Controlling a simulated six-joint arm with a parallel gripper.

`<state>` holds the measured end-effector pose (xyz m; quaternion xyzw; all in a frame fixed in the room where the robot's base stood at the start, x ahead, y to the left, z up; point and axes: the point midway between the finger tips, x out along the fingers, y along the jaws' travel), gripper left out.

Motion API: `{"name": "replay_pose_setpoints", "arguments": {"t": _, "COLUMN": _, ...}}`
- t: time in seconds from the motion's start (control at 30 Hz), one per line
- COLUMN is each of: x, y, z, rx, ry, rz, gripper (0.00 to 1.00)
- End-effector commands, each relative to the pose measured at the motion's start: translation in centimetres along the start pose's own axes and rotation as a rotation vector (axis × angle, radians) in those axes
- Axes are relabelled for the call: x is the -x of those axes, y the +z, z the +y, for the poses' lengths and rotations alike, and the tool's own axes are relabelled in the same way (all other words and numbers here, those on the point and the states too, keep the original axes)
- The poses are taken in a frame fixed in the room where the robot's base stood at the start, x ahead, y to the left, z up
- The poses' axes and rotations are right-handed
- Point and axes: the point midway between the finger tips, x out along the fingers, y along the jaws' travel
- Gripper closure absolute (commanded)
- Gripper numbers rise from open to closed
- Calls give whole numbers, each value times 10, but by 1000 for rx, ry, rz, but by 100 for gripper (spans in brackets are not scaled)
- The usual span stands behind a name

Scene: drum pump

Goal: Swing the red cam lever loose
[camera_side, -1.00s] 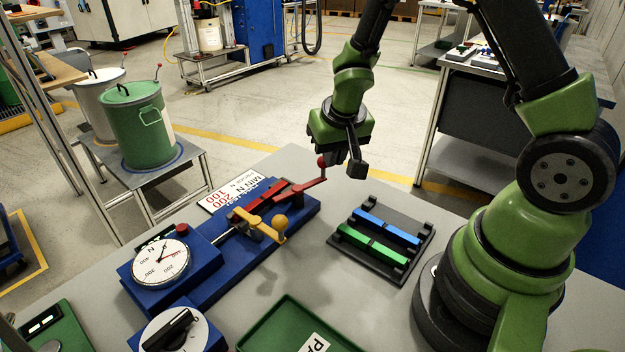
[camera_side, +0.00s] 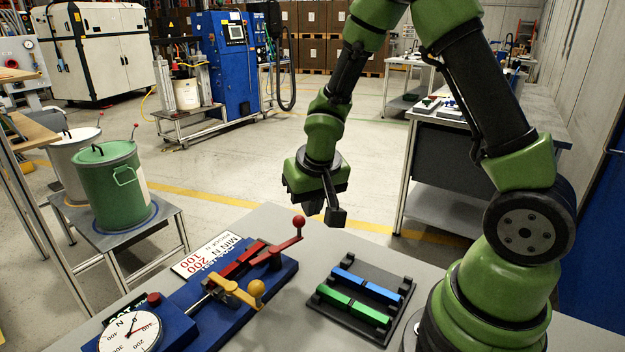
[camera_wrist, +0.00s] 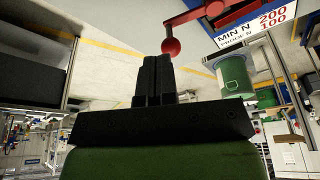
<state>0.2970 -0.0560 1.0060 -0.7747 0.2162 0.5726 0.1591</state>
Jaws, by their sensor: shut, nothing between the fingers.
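The red cam lever (camera_side: 279,250) is on the blue fixture (camera_side: 232,310), its arm reaching up and right to a red ball knob (camera_side: 299,222). My gripper (camera_side: 307,208) hangs just above the knob in the side view, its fingers shut and empty. In the wrist view the shut fingers (camera_wrist: 153,62) point towards the red ball (camera_wrist: 171,46), which shows just past their tips. I cannot tell whether they touch it. The lever's arm (camera_wrist: 200,14) runs off the top of the wrist view.
A yellow lever with a yellow ball (camera_side: 256,288) sits close in front of the red lever. A dial gauge (camera_side: 129,333) is at the left. A black rack (camera_side: 362,293) with blue and green bars lies to the right. A white sign (camera_side: 206,259) lies behind the fixture.

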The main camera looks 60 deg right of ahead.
Motion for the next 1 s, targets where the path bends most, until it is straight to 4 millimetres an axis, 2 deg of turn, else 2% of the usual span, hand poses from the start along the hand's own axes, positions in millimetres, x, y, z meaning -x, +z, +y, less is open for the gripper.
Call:
{"name": "replay_pose_setpoints", "arguments": {"t": 0.2, "x": 41, "y": -2, "z": -1, "rx": -2, "ry": -4, "rz": 9, "gripper": 100}}
{"name": "replay_pose_setpoints", "arguments": {"t": 0.4, "x": 66, "y": -1, "z": -1, "rx": 2, "ry": -3, "rz": 6, "gripper": 100}}
{"name": "replay_pose_setpoints", "arguments": {"t": 0.57, "x": 72, "y": 0, "z": -1, "rx": 3, "ry": -3, "rz": 2, "gripper": 100}}
{"name": "replay_pose_setpoints", "arguments": {"t": 0.87, "x": 73, "y": 0, "z": 0, "rx": 3, "ry": -3, "rz": 2, "gripper": 100}}
{"name": "replay_pose_setpoints", "arguments": {"t": 1.0, "x": 88, "y": 2, "z": 0, "rx": 2, "ry": -23, "rz": 21, "gripper": 100}}
